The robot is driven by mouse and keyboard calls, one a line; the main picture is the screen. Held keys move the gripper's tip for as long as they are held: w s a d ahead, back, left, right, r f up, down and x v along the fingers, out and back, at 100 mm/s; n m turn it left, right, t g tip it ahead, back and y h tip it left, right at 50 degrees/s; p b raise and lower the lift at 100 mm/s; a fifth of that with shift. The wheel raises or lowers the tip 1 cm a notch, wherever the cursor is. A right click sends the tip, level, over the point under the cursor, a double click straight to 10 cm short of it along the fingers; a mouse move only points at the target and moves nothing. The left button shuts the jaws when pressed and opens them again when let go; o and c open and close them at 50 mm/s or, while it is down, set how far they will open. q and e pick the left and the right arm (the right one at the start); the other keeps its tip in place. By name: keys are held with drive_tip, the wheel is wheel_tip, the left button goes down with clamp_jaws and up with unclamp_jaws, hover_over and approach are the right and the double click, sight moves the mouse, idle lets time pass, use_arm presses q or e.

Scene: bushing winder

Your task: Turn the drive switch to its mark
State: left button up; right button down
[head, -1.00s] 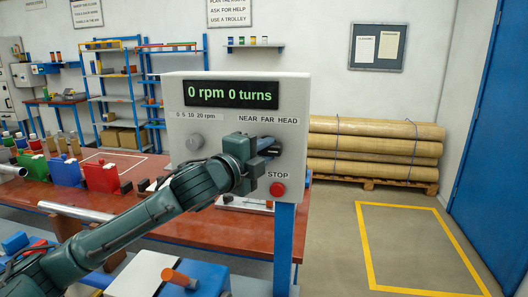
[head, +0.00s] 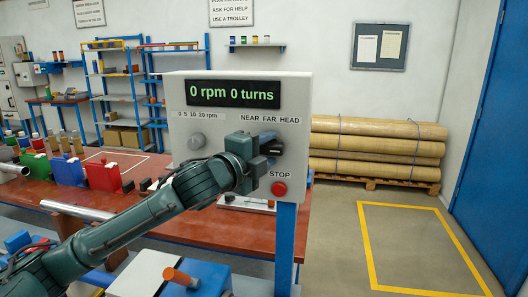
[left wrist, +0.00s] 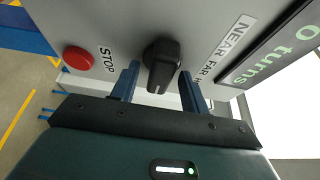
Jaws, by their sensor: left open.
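The drive switch appears as a black knob (head: 273,147) on the right of the grey control box (head: 181,128), below the words NEAR FAR HEAD. In the left wrist view the black knob (left wrist: 161,60) stands between the two fingertips, with a gap visible on each side. My left gripper (head: 260,161) is open at the box's face and partly hides the switch in the head view. The open left gripper (left wrist: 160,74) also shows in the wrist view. The mark that the knob points at is not clear. My right gripper is out of view.
A red STOP button (head: 279,188) sits just below the switch. A blue post (head: 285,245) carries the box. The red-brown bench (head: 200,232) lies behind.

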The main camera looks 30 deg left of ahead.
use_arm(q)
drive_tip(key=s+a+b, duration=0.1)
drive_tip(key=s+b, duration=1)
drive_tip(key=s, duration=0.2)
drive_tip(key=shift+a, duration=0.4)
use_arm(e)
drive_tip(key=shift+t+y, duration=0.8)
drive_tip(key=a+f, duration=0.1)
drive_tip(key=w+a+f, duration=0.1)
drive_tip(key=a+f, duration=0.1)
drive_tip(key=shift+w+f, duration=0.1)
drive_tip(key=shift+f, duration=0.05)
use_arm(q)
drive_tip(key=shift+r, duration=0.1)
drive_tip(key=shift+s, duration=0.1)
